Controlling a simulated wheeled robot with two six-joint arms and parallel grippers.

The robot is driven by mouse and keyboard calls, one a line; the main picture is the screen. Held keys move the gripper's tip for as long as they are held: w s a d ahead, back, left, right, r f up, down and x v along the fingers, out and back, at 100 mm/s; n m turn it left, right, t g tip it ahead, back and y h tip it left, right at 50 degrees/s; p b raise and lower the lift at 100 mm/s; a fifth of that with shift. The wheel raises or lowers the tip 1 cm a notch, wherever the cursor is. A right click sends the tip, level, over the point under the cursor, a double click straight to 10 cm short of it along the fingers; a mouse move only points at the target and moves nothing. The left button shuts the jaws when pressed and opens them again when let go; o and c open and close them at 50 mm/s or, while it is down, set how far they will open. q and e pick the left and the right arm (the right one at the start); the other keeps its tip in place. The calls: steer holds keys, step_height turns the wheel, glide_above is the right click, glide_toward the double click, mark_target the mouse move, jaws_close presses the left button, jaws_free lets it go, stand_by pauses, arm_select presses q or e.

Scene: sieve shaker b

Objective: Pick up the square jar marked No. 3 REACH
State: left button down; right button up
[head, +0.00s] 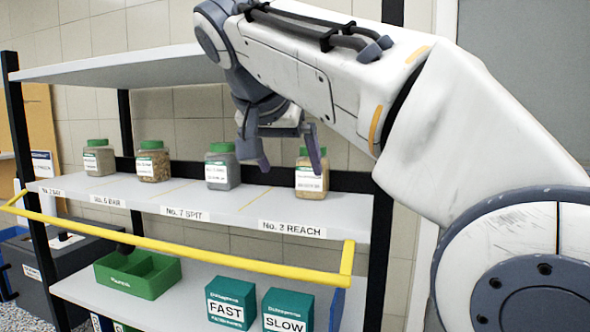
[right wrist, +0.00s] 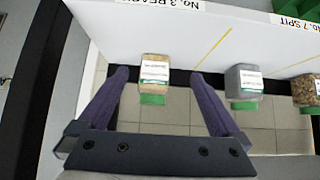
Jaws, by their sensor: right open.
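The square jar over the No. 3 REACH label (head: 311,175) is clear, with a green lid and tan grainy contents. It stands upright at the right end of the upper shelf (head: 235,204). In the right wrist view the same jar (right wrist: 154,78) appears upside down, lying between the lines of the two fingers and beyond their tips. One finger overlaps the jar's lid in the head view. My left gripper is out of view.
A grey-filled jar (head: 222,168) stands over the No. 7 SPIT label, with two more jars further left. A yellow rail (head: 190,246) runs along the front. Below are a green divided tray (head: 138,275) and FAST and SLOW boxes (head: 232,285). A shelf board (head: 120,68) hangs above.

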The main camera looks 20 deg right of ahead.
steer(key=w+d+f+p, duration=0.1)
steer(key=w+d+p, duration=0.1)
steer(key=w, duration=0.1)
steer(key=w+d+f+p, duration=0.1)
steer(key=w+d+p, duration=0.1)
steer(key=w+d, duration=0.1)
steer(key=w+d+f+p, duration=0.1)
steer(key=w+d+p, duration=0.1)
steer(key=w, duration=0.3)
steer(key=shift+w+d+p, duration=0.2)
steer(key=shift+d+p, duration=0.15)
steer(key=shift+d, duration=0.4)
steer(key=shift+w+d+f, duration=0.1)
steer(key=shift+w+f, duration=0.05)
steer(key=shift+f, duration=0.1)
jaws_close()
